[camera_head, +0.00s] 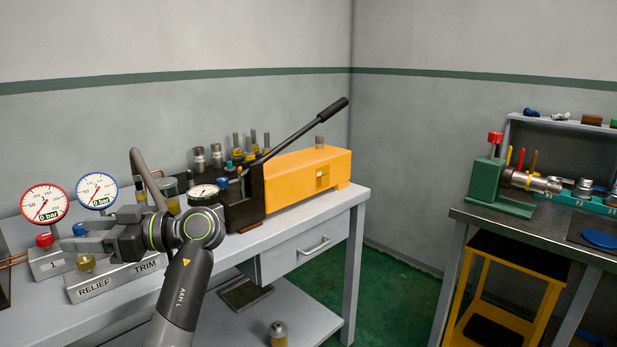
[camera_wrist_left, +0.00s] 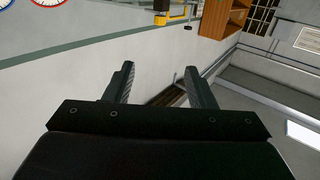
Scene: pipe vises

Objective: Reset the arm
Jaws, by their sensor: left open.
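My left arm (camera_head: 190,278) comes in from the bottom of the head view, bends at a joint over the left bench and points its gripper to the left. My left gripper (camera_head: 68,243) is open near the red and blue knobs, in front of the two gauges. I cannot tell whether it touches a knob. In the left wrist view the two fingers (camera_wrist_left: 160,84) stand apart with nothing between them. My right gripper is in neither view.
A red-rimmed gauge (camera_head: 43,203) and a blue-rimmed gauge (camera_head: 97,190) stand behind the gripper. The RELIEF/TRIM block (camera_head: 118,280) is below it. A yellow pump (camera_head: 310,174) with a long black lever (camera_head: 300,128) stands right. A green vise (camera_head: 487,181) is on the far bench.

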